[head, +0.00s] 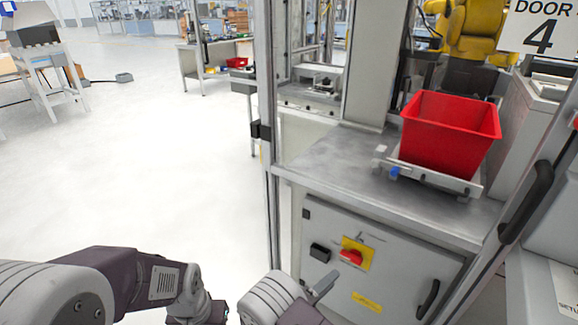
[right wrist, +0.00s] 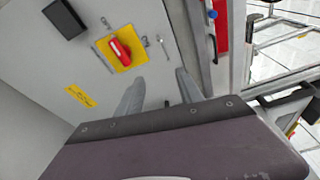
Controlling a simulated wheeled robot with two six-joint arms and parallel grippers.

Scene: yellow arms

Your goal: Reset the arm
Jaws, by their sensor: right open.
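My right gripper (head: 322,286) is at the bottom of the head view, in front of the grey cabinet door (head: 395,275). In the right wrist view its two grey fingers (right wrist: 158,90) are spread apart with nothing between them. The red rotary switch on its yellow plate (head: 352,257) is just beyond the fingers; it also shows in the right wrist view (right wrist: 119,53). The gripper looks apart from it. My left arm (head: 130,280) reaches in from the lower left of the head view; its fingers are not visible.
A red bin (head: 450,135) sits on the metal worktop (head: 335,160) above the cabinet. A vertical frame post (head: 267,140) stands left of the cabinet. A black door handle (head: 526,202) is at the right. The white floor (head: 150,170) at the left is clear.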

